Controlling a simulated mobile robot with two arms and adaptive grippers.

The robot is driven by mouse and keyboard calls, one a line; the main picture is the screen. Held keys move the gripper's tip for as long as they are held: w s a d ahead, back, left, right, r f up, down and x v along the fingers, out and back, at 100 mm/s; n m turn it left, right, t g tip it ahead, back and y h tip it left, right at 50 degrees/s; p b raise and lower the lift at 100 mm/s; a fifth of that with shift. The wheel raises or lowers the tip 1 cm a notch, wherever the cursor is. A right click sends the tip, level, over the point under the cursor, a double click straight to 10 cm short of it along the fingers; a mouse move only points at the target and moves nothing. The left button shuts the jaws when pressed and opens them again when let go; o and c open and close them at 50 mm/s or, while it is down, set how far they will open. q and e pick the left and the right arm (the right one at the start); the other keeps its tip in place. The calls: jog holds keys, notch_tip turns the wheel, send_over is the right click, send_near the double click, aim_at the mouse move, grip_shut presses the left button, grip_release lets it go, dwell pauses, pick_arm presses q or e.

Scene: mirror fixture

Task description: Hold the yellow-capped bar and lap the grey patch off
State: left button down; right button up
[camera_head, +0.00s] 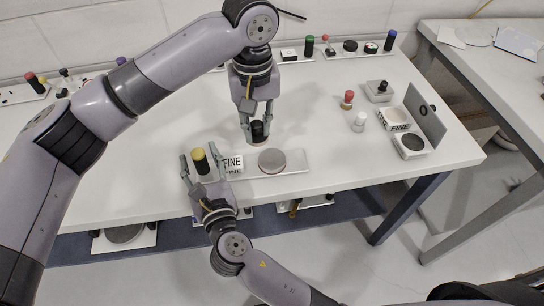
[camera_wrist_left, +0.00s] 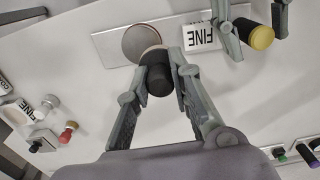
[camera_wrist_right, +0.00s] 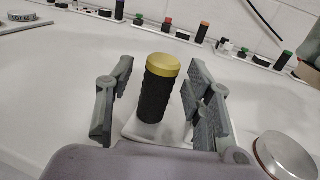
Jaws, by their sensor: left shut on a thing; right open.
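The yellow-capped bar (camera_head: 200,161) is a black ribbed post standing upright on the left end of a white fixture plate (camera_head: 292,169). It also shows in the right wrist view (camera_wrist_right: 159,95). A round grey mirror disc (camera_head: 272,161) sits on the plate, right of a FINE label block (camera_head: 233,165). No separate grey patch can be made out on it. My right gripper (camera_head: 194,163) is open, with its fingers either side of the bar and gaps showing. My left gripper (camera_head: 258,132) is shut on a black-knobbed lap tool (camera_wrist_left: 159,76), just behind the disc.
At the right stand a white tray (camera_head: 411,153) with two round pads, a grey upright panel (camera_head: 425,116), a red-topped bottle (camera_head: 347,99), a white bottle (camera_head: 360,121) and a black-knobbed grey block (camera_head: 379,93). Other coloured bars line the back. The table's middle right is clear.

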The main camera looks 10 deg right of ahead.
jog(key=v, duration=1.1)
jog(key=shift+s, duration=0.1)
